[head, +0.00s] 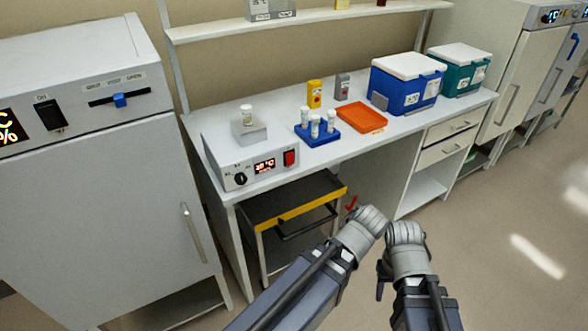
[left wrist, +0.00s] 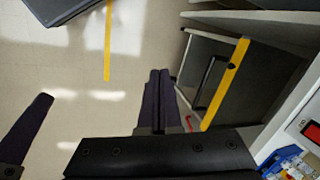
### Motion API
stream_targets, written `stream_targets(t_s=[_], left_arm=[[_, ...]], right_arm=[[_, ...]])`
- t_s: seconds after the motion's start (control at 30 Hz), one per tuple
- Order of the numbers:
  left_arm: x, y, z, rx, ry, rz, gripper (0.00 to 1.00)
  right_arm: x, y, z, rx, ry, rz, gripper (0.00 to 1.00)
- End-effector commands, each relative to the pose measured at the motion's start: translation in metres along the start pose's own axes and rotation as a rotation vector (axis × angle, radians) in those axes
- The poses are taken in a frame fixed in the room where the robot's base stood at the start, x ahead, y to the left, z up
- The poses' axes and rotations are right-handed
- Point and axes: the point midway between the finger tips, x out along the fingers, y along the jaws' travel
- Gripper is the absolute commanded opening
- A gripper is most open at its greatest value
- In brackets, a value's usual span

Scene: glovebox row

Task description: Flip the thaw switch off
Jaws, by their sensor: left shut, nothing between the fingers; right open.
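The thaw switch (head: 290,158) is a red rocker at the right end of the front panel of a white heater block unit (head: 228,176). The panel also has a black knob and a lit red display. The rocker's tilt is too small to read. The switch also shows at the right edge of the left wrist view (left wrist: 312,131). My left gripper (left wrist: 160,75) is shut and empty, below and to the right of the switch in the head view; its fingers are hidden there. My right gripper (head: 381,285) is beside it, open and away from the bench; its fingers are only partly visible.
A blue tube rack (head: 316,134), an orange tray (head: 361,118) and cool boxes (head: 404,84) stand on the bench. A yellow-edged cart (head: 293,212) sits under it. A cabinet (head: 95,215) with its own black switch (head: 50,114) is left. The floor at right is clear.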

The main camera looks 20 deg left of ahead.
Motion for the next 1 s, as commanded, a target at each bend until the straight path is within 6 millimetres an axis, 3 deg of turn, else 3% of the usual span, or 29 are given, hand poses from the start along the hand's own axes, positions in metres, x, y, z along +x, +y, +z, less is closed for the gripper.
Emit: stream_targets(t_s=[0.03, 0.2, 0.4, 0.5, 0.73, 1.0], left_arm=[[0.014, -0.013, -0.011, 0.003, 0.022, -0.074, 0.0], [0.025, -0.074, -0.046, 0.034, 0.107, -0.381, 0.0], [0.011, -0.131, -0.083, 0.103, 0.185, -0.721, 0.0], [-0.001, -0.149, -0.097, 0.141, 0.211, -0.857, 0.0], [-0.024, -0.169, -0.117, 0.206, 0.24, -1.05, 0.0], [-0.031, -0.173, -0.12, 0.221, 0.245, -1.093, 0.0]], right_arm=[[0.015, -0.001, -0.001, 0.0, 0.0, 0.0, 0.5], [0.042, -0.004, -0.003, 0.0, 0.0, 0.0, 0.5], [0.069, -0.007, -0.004, -0.001, 0.0, 0.0, 0.5], [0.079, -0.008, -0.005, -0.001, 0.0, 0.0, 0.5], [0.091, -0.009, -0.005, -0.001, 0.0, 0.0, 0.5], [0.092, -0.009, -0.005, -0.001, 0.0, 0.0, 0.5]])
